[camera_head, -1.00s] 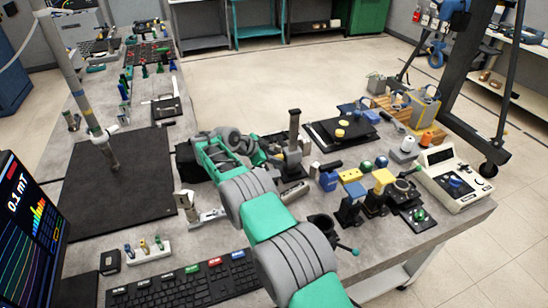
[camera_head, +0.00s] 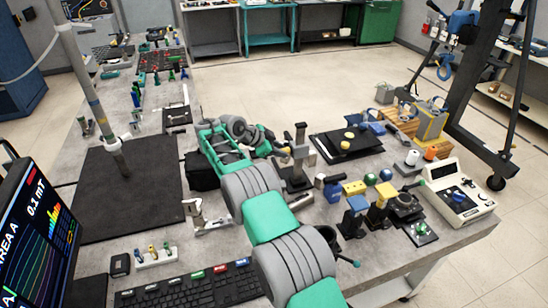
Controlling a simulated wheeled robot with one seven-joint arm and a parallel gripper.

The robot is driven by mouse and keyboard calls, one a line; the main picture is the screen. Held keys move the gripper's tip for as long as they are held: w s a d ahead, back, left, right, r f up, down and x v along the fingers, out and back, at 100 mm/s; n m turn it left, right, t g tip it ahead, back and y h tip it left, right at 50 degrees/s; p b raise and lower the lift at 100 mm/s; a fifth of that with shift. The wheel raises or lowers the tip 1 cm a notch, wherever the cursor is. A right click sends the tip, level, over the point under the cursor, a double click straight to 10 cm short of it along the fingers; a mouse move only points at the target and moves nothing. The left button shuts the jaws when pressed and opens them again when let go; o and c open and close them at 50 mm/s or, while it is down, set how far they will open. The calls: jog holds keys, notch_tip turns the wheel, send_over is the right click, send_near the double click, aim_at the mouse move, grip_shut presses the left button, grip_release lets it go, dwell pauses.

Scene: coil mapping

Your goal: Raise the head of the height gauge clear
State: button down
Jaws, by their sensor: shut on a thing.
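The height gauge (camera_head: 300,134) is a dark grey upright column on a block base, standing near the middle of the bench. Its head (camera_head: 299,152) sits partway up the column, with clear space between it and the base. My gripper (camera_head: 283,151) reaches in from the left at the head's height and is shut on the head. The fingertips are small and dark here, so the exact contact is hard to see. My green and grey arm crosses the foreground and hides part of the bench to the left of the gauge.
A black plate (camera_head: 335,157) with yellow pieces lies behind right of the gauge. A keyboard (camera_head: 190,290) and a dark mat (camera_head: 115,205) are on the left.

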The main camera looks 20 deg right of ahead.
jog(key=shift+r, duration=0.5)
jog(key=c, duration=1.2)
grip_release()
jog(key=shift+f, duration=0.15)
jog(key=shift+a, duration=0.1)
jog(key=v, duration=0.7)
jog(key=shift+a+r, duration=0.25)
jog(key=shift+r, duration=0.05)
